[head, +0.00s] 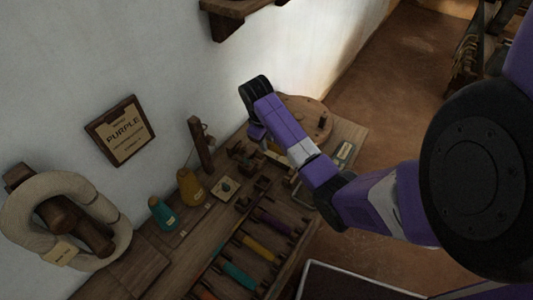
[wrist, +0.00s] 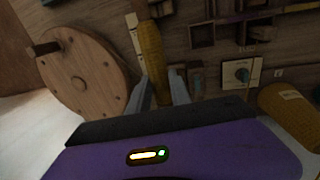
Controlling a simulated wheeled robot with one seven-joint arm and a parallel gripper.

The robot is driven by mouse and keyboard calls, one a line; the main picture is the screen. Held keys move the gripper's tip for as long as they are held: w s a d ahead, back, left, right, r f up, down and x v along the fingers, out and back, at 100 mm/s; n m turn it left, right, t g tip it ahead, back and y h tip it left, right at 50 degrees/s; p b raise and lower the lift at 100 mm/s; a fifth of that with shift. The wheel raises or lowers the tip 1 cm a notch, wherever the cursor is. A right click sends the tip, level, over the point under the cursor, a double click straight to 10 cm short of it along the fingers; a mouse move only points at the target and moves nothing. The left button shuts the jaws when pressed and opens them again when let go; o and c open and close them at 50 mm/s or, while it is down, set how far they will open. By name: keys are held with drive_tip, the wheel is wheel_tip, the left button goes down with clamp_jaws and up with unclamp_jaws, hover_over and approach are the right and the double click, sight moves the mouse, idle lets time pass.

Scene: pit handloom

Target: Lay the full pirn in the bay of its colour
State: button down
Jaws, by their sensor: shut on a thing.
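My gripper (wrist: 161,88) is shut on a yellow pirn (wrist: 152,52), which points away from the wrist between the two fingers. The far end of the pirn runs out of the top of the wrist view. In the head view my arm hides most of the gripper. The rack of bays (head: 228,243) lies along the bench front, with purple (head: 273,222), yellow (head: 258,246) and teal (head: 238,274) pirns lying in it. An orange one shows at the lower edge. A framed sign (head: 124,131) on the wall reads PURPLE.
A round wooden wheel (wrist: 85,72) stands left of the gripper. A yellow cone (head: 190,187) and a teal cone (head: 162,214) stand on the bench (head: 140,268). A dial plate (wrist: 241,73) and small wooden boxes lie near the gripper. A pale coil hangs at far left.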

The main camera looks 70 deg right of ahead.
wheel_tip(320, 180, up, 8)
drive_tip(key=shift+d+r+p, duration=0.1)
drive_tip(key=shift+r+p, duration=0.2)
drive_tip(key=shift+r, duration=0.1)
drive_tip(key=shift+s, duration=0.1)
